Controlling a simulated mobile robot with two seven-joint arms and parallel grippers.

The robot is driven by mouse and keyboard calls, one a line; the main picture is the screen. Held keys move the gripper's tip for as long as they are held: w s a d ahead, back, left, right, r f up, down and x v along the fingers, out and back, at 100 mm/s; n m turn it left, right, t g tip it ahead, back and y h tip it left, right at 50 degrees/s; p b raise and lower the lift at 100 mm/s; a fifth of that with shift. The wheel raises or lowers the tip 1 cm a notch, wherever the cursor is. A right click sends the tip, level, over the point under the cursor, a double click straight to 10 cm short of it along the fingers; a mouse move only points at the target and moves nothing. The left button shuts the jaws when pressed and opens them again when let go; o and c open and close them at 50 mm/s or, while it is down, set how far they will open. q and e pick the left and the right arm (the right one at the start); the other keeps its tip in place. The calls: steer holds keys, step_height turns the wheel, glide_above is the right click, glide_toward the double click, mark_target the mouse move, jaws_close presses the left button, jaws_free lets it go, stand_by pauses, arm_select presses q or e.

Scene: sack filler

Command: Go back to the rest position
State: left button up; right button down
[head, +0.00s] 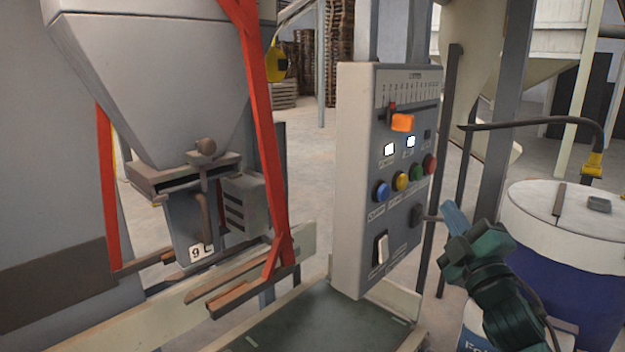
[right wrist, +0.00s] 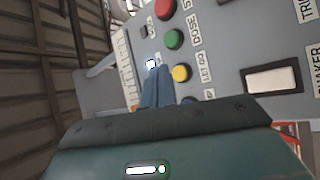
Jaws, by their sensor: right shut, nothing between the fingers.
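My right gripper (head: 456,222) is in front of the lower right side of the control panel (head: 357,180), with its blue fingers shut and empty. In the right wrist view its closed fingers (right wrist: 156,88) point toward the panel face, near the yellow button (right wrist: 181,73); I cannot tell whether they touch anything. The panel carries a blue button (head: 382,191), a yellow, a green and a red button (head: 430,164) in a row, an orange slider knob (head: 402,122) above and a white rocker switch (head: 381,248) below. My left gripper is not in view.
A grey hopper (head: 150,80) with a filling spout stands at left, with red frame bars (head: 262,120) before it. A blue drum with a white lid (head: 560,215) stands at right, close to my right arm. A dark green platform (head: 310,325) lies below the panel.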

steer(key=s+a+f+m+g, duration=0.1)
steer(key=a+f+m+g, duration=0.1)
steer(key=f, duration=0.5)
steer(key=s+a+f+m+g, duration=0.1)
steer(key=s+a+f, duration=0.1)
steer(key=f, duration=0.5)
steer(key=s+a+f+m+g+y, duration=0.1)
steer(key=s+a+f+m+g, duration=0.3)
steer(key=s+f, duration=0.7)
steer(key=s+a+f+m+g+y, duration=0.1)
steer(key=s+a+f+m+g, duration=0.3)
steer(key=s+f, duration=0.7)
step_height(320, 180, down, 3)
steer(key=a, duration=0.2)
steer(key=shift+a+f+g+y, duration=0.2)
steer(key=shift+a+g+y, duration=0.1)
steer(key=shift+a+g, duration=0.1)
steer(key=shift+s, duration=0.1)
